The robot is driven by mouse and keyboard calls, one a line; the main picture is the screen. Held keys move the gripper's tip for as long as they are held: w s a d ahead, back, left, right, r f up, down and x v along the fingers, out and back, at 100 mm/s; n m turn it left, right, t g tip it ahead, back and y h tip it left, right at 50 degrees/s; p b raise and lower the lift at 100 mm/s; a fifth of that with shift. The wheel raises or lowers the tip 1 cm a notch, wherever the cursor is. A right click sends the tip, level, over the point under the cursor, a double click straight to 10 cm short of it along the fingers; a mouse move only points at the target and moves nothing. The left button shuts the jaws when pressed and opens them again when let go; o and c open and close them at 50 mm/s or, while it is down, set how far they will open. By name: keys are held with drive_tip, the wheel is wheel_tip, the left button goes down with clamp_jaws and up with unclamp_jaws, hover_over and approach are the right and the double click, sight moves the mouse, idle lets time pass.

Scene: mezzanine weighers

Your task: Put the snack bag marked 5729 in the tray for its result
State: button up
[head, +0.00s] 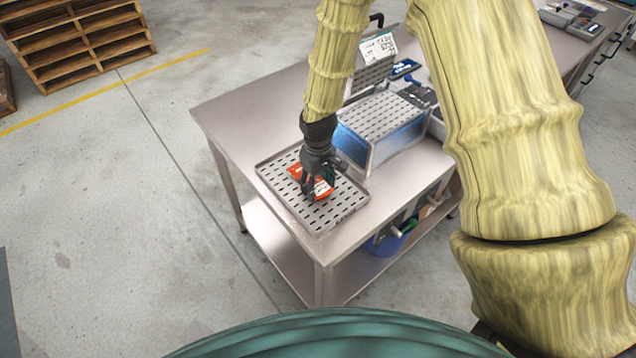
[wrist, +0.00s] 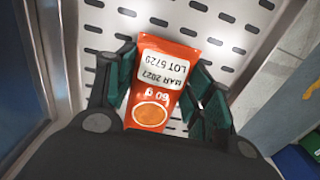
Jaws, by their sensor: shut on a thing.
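The orange-red snack bag (head: 322,187) is in the slotted metal tray (head: 270,170) on the near part of the steel table. In the wrist view the bag (wrist: 150,112) carries a white label reading LOT 5729, MAR 2027, with 60 g below it. My gripper (head: 313,190) reaches down into the tray. In the wrist view its dark green fingers (wrist: 158,88) are shut on the bag from both sides. I cannot tell whether the bag's underside touches the tray floor. Part of the bag is hidden by my gripper in the head view.
A blue bin (head: 385,245) is under the table. Pallets (head: 85,35) stand at the back left. The table's left part (head: 240,110) is clear.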

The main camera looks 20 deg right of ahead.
sight(318, 183)
drive_tip(key=o, duration=1)
drive_tip(key=shift+f, duration=0.1)
drive_tip(key=shift+r+b, duration=1.75)
drive_tip(key=shift+r, duration=4.45)
